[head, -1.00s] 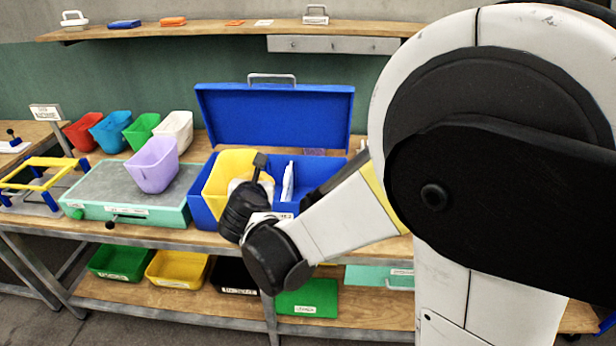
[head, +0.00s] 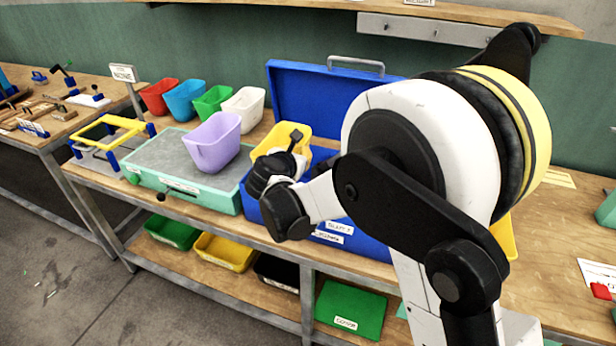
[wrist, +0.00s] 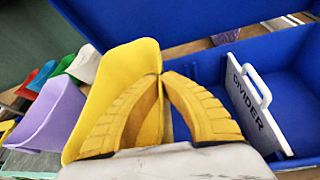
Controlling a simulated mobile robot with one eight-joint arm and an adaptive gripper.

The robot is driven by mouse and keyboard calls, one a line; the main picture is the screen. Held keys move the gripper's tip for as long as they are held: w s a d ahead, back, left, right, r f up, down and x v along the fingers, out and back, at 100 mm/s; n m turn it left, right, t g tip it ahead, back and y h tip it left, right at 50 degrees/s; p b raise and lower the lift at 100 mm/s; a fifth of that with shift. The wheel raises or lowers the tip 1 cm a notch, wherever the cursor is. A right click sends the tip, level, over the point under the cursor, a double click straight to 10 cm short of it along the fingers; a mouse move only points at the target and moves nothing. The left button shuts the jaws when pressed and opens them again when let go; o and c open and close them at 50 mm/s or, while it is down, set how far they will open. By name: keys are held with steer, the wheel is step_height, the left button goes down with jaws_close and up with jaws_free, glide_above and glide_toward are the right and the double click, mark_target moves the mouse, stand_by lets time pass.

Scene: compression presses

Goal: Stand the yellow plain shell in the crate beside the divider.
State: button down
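The yellow plain shell (head: 288,133) is at the left part of the open blue crate (head: 366,246). In the wrist view the shell (wrist: 126,68) is tilted, left of the white divider (wrist: 252,98), which stands upright in the crate (wrist: 292,55). A strip of blue crate shows between shell and divider. My gripper (wrist: 161,76) has its yellow fingertips together on the shell's right wall, one finger on each side. In the head view my gripper (head: 292,150) partly covers the shell, and my arm hides the divider. The shell's bottom is hidden, so whether it touches the floor cannot be told.
A lilac shell (head: 213,141) stands on the teal-edged press (head: 166,160) left of the crate. White (head: 243,104), green (head: 211,102), blue (head: 184,99) and red (head: 158,95) shells stand behind it. The raised blue lid (head: 320,98) is behind the crate.

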steer(key=shift+d+f+b, duration=0.1)
steer(key=shift+f+b, duration=0.65)
steer(key=shift+f, duration=1.75)
steer(key=shift+f, duration=0.2)
steer(key=c, duration=1.6)
jaws_free()
steer(key=shift+r, duration=0.1)
steer(key=p+v, duration=0.3)
steer(key=v, duration=0.9)
steer(key=shift+r, duration=0.1)
